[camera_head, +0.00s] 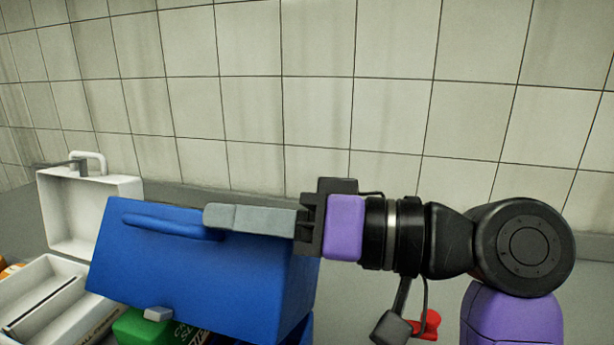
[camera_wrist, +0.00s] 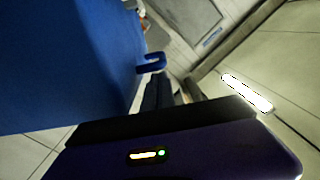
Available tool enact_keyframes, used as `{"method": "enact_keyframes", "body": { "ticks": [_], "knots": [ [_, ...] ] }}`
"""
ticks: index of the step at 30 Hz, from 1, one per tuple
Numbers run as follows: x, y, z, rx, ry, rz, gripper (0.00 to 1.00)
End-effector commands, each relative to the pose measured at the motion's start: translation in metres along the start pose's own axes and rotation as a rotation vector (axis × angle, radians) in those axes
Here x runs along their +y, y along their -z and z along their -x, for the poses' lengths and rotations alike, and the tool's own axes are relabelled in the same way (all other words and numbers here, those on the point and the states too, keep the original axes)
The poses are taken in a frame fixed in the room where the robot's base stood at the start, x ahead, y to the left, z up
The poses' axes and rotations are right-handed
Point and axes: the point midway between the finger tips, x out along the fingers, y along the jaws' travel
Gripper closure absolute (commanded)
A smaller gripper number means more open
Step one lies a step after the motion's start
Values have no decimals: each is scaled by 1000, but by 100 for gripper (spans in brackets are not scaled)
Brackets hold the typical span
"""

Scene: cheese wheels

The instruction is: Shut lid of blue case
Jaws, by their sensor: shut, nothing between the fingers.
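The blue case has a blue lid (camera_head: 195,275) that stands partly open, tilted over the case, with a gap below its front edge. A blue handle (camera_head: 165,224) is on the lid's top, and a light grey latch (camera_head: 158,314) hangs at its lower edge. My gripper (camera_head: 208,217) is shut and empty, reaching in from the right along the lid's top edge beside the handle. It looks to be at or very near the lid; contact is not certain. In the wrist view the lid (camera_wrist: 60,65) fills the left, with its handle (camera_wrist: 150,64) near the fingers.
A green box (camera_head: 140,326) shows inside the blue case under the lid. An open white case (camera_head: 90,212) stands at the left, close to the blue one. A tiled wall (camera_head: 300,90) is behind. The grey counter is clear behind the lid.

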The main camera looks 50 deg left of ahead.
Motion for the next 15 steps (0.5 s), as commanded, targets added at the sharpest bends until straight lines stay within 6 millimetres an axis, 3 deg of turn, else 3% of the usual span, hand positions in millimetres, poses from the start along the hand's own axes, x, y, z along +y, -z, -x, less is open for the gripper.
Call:
{"method": "enact_keyframes", "body": {
  "ticks": [1,3,15],
  "knots": [
    [2,-20,-1,-2,-2,47,100],
    [-3,-37,-2,-3,-5,112,100],
    [-19,-122,-4,-1,-18,441,100]
  ]
}}
